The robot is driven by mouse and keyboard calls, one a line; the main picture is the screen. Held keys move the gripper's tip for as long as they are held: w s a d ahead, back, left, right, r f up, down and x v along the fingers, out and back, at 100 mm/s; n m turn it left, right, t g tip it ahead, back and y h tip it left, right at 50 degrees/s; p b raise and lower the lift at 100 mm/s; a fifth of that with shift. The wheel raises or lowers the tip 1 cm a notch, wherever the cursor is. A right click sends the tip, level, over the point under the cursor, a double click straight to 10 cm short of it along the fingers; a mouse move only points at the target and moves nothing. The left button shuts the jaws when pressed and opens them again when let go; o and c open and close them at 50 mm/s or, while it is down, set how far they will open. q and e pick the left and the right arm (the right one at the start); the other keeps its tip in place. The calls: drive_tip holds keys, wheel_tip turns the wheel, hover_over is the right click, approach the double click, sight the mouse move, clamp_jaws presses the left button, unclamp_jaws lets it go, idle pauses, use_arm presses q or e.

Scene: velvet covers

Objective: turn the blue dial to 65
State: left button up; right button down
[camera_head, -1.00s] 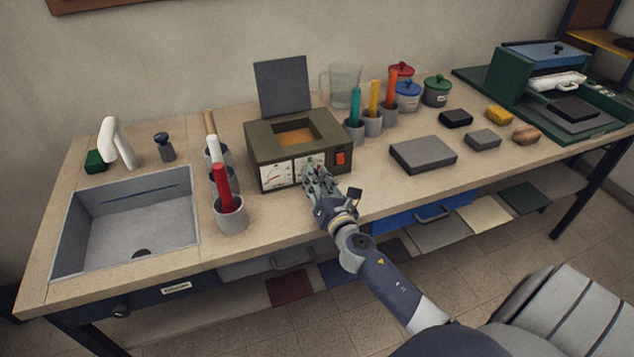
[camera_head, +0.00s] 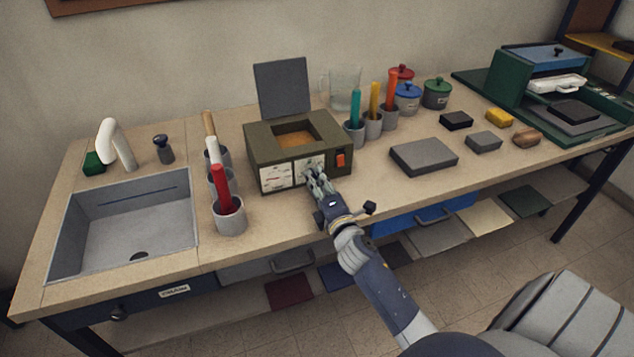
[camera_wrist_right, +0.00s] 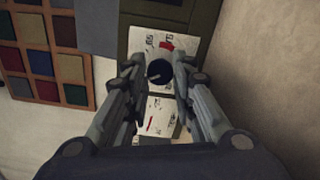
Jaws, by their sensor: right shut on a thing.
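The olive-green box (camera_head: 255,150) stands on the bench with its grey lid (camera_head: 283,88) raised and two white scale panels on its front. My right gripper (camera_head: 313,178) reaches the right panel from the front. In the right wrist view the round dial (camera_wrist_right: 158,72) looks very dark blue, on a white scale plate (camera_wrist_right: 150,37) with a red mark. My right gripper (camera_wrist_right: 158,75) is shut on the dial, one finger on each side. The scale numbers are too blurred to read. The second panel (camera_wrist_right: 157,115) has a red needle. My left gripper is out of view.
An orange switch (camera_head: 341,160) sits on the box front, right of my gripper. Cups with coloured handles stand left of the box, including a red one (camera_head: 222,188), and behind its right side. A grey block (camera_head: 424,156) lies to the right. The sink (camera_head: 125,225) is at left.

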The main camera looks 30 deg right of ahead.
drive_tip(key=m, duration=0.4)
drive_tip(key=shift+d+r+m+p, duration=0.1)
drive_tip(key=shift+r+m+p, duration=0.05)
drive_tip(key=shift+m+p, duration=0.2)
drive_tip(key=m+p, duration=0.1)
drive_tip(key=m, duration=0.3)
drive_tip(key=shift+m, duration=0.35)
drive_tip(key=m+p, duration=0.1)
drive_tip(key=m, duration=0.4)
drive_tip(key=shift+p, duration=0.4)
drive_tip(key=shift+f+m+p, duration=0.15)
drive_tip(key=shift+m+p, duration=0.1)
drive_tip(key=shift+m, duration=0.7)
drive_tip(key=shift+f+m+p, duration=0.1)
drive_tip(key=shift+m+p, duration=0.15)
drive_tip(key=shift+m, duration=0.7)
drive_tip(key=shift+f, duration=0.1)
drive_tip(key=c, duration=1.3)
unclamp_jaws()
